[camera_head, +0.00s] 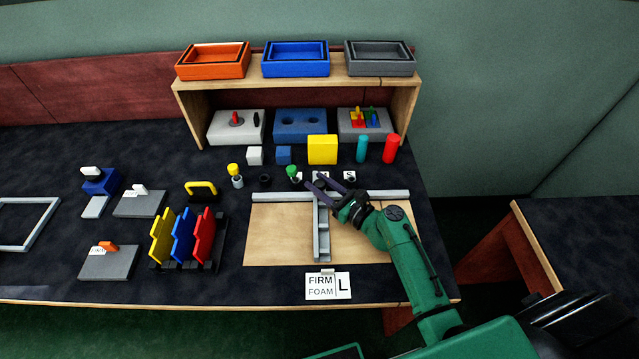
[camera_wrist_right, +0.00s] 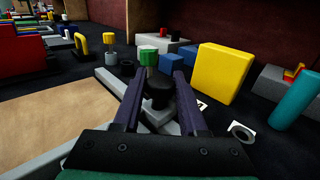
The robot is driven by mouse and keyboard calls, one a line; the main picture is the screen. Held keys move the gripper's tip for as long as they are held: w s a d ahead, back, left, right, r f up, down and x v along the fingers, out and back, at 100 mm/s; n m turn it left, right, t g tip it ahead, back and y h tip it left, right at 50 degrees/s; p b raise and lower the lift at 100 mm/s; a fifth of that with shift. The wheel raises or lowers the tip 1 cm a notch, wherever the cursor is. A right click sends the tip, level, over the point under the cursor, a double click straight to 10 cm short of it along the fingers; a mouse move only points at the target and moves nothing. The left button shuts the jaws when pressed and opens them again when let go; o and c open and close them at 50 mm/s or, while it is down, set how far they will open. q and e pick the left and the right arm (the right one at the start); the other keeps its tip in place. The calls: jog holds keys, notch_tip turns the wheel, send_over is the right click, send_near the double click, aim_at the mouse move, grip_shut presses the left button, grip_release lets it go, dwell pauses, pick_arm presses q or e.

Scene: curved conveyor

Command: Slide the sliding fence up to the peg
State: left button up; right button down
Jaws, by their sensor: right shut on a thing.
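The sliding fence (camera_head: 323,240) is a grey bar standing across a light wooden board (camera_head: 275,230), at a right angle to a long grey rail (camera_head: 280,196) along the board's back edge. My right gripper (camera_head: 318,182) is over the fence's rail end, with its arm coming from the lower right. In the wrist view, its fingers (camera_wrist_right: 157,75) are closed around a dark knob (camera_wrist_right: 158,92), which seems to belong to the fence. The gripper hides this knob in the head view. I cannot make out the peg with certainty on the board. My left gripper is not in view.
Behind the rail stand a green-topped peg piece (camera_head: 291,171), a yellow block (camera_head: 322,149), and teal (camera_head: 362,149) and red (camera_head: 391,149) cylinders. A coloured rack (camera_head: 183,240) is left of the board. A label card (camera_head: 328,286) lies in front. The board is bare on the fence's left.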

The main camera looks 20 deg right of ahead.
jog(key=shift+a, duration=0.1)
jog(key=shift+a, duration=0.3)
jog(key=a, duration=0.1)
jog(key=w+a, duration=0.1)
jog(key=a, duration=0.1)
jog(key=shift+a, duration=0.25)
jog(key=shift+c, duration=2.2)
grip_release()
jog(key=shift+d, duration=0.1)
